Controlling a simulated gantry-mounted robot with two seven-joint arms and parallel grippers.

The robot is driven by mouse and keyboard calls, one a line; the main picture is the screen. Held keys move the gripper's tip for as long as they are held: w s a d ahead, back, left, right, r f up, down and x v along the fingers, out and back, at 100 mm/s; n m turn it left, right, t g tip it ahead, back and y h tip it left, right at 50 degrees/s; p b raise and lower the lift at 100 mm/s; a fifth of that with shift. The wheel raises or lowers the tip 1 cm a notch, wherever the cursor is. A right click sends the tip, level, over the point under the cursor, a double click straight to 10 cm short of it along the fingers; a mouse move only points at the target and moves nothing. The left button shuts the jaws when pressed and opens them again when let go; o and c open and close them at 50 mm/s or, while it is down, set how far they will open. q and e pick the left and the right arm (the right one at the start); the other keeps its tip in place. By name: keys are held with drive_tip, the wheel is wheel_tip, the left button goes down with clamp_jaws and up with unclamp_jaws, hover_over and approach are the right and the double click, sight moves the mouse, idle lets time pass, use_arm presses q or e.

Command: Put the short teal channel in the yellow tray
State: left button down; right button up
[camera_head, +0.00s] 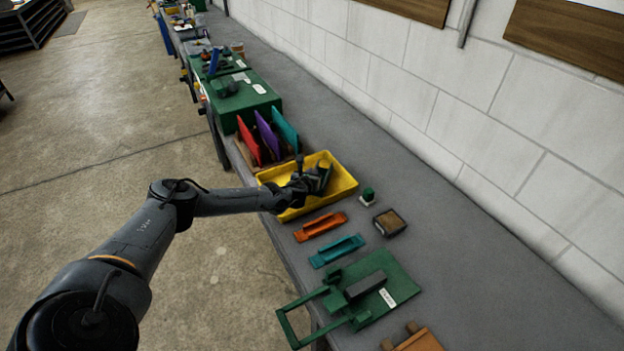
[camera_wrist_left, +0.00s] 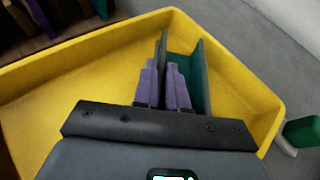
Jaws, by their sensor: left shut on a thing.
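The yellow tray (camera_head: 343,180) stands on the grey bench and fills much of the left wrist view (camera_wrist_left: 90,62). My left gripper (camera_head: 312,184) is over the tray. In the left wrist view, its fingers (camera_wrist_left: 164,88) are shut on one upright wall of a short, dark teal U-shaped channel (camera_wrist_left: 202,82). The channel is within the tray's outline; I cannot tell whether it touches the floor of the tray. In the head view the gripper partly hides it. Another teal channel (camera_head: 336,251) lies on the bench in front of the tray. My right gripper is not in view.
An orange channel (camera_head: 320,226) lies between the tray and the bench's teal channel. A small green-topped object (camera_head: 368,195) and a dark square box (camera_head: 389,222) stand right of the tray. A rack with red, purple and teal panels (camera_head: 266,138) stands close behind. A green fixture (camera_head: 385,285) lies nearer.

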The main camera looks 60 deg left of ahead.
use_arm(q)
drive_tip(key=shift+f, duration=0.1)
drive_tip(key=c, duration=1.2)
unclamp_jaws()
drive_tip(key=shift+s+d+r, duration=0.35)
drive_tip(key=shift+s, duration=0.05)
drive_tip(key=p+v, duration=0.1)
drive_tip(key=v, duration=0.9)
drive_tip(key=shift+s+d, duration=0.25)
